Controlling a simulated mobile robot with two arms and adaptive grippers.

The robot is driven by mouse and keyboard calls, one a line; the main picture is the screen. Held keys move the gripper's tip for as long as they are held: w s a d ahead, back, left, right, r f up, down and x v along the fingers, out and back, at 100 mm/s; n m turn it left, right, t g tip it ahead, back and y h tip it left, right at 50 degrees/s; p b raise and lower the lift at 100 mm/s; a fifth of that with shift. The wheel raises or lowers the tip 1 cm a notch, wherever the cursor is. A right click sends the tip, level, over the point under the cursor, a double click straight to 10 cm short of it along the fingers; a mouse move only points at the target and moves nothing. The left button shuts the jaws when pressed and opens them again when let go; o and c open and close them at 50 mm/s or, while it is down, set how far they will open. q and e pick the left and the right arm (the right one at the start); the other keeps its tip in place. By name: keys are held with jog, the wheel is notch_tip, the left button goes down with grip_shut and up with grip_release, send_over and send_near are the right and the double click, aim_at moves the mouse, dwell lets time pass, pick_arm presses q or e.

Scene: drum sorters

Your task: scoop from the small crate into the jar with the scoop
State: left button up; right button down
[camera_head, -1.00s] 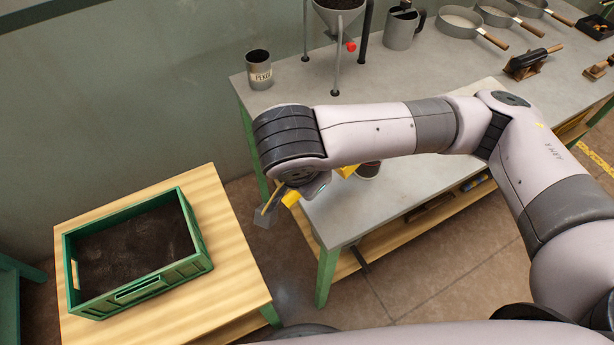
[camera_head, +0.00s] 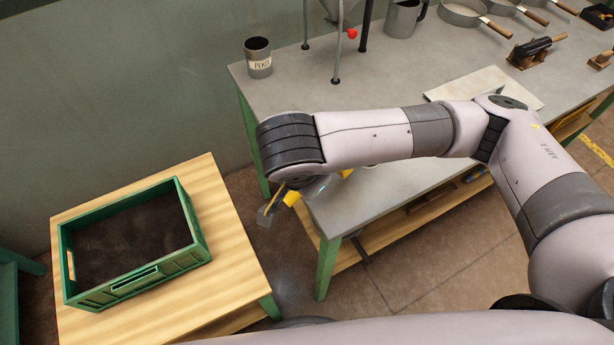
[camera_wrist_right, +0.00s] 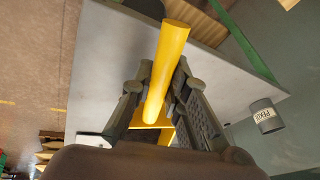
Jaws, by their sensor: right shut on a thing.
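The small crate (camera_head: 190,262) is green with slatted walls and holds dark, soil-like material. It stands on a wooden-topped table at the left of the head view. My right gripper (camera_head: 312,188) is in the gap between crate and grey bench, partly hidden under my wrist. It is shut on the yellow handle of the scoop (camera_wrist_right: 166,70), seen in the right wrist view. Bits of yellow (camera_head: 291,199) show beside it in the head view; the scoop's bowl is not clearly visible. A grey metal jar (camera_head: 258,60) with a lettered label stands upright on the bench. My left gripper is out of view.
The grey bench (camera_head: 300,90) carries a funnel stand (camera_head: 337,60), a metal jug (camera_head: 402,18), pans (camera_head: 460,22) and a pale board (camera_head: 490,85). My right arm crosses above its near part. Floor shows between bench and wooden table (camera_head: 225,235).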

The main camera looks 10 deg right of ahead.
jog(key=shift+r+g+y+p, duration=0.55)
jog(key=shift+r+p, duration=0.8)
jog(key=shift+p, duration=0.95)
jog(key=shift+w+d+r+g+y+p, duration=0.1)
jog(key=shift+r+g+y+p, duration=0.35)
jog(key=shift+r+p, duration=0.7)
jog(key=shift+w+d+r+g+y+p, duration=0.1)
jog(key=shift+r+y+p, duration=0.5)
jog(key=shift+p, duration=0.9)
jog(key=shift+w+d+r+m+g+y+p, duration=0.15)
jog(key=shift+r+g+y+p, duration=0.1)
jog(key=shift+r+p, duration=0.4)
jog(key=shift+s+d+r+m+g+y+p, duration=0.2)
jog(key=shift+r+p, duration=0.25)
jog(key=shift+p, duration=0.4)
jog(key=shift+w+d+r+g+y+p, duration=0.25)
jog(key=shift+r+y+p, duration=0.15)
jog(key=shift+r+p, duration=0.3)
jog(key=shift+w+d+r+g+y+p, duration=0.15)
jog(key=shift+r+y+p, duration=0.25)
jog(key=shift+p, duration=0.4)
jog(key=w+d+r+m+g+y+b, duration=0.1)
jog(key=w+d+r+g+y+b, duration=0.4)
jog(key=w+d+r+y+b, duration=0.2)
jog(key=shift+w+d+r+y+b, duration=0.4)
jog(key=shift+d+r+y+b, duration=0.6)
jog(key=shift+d+b, duration=1)
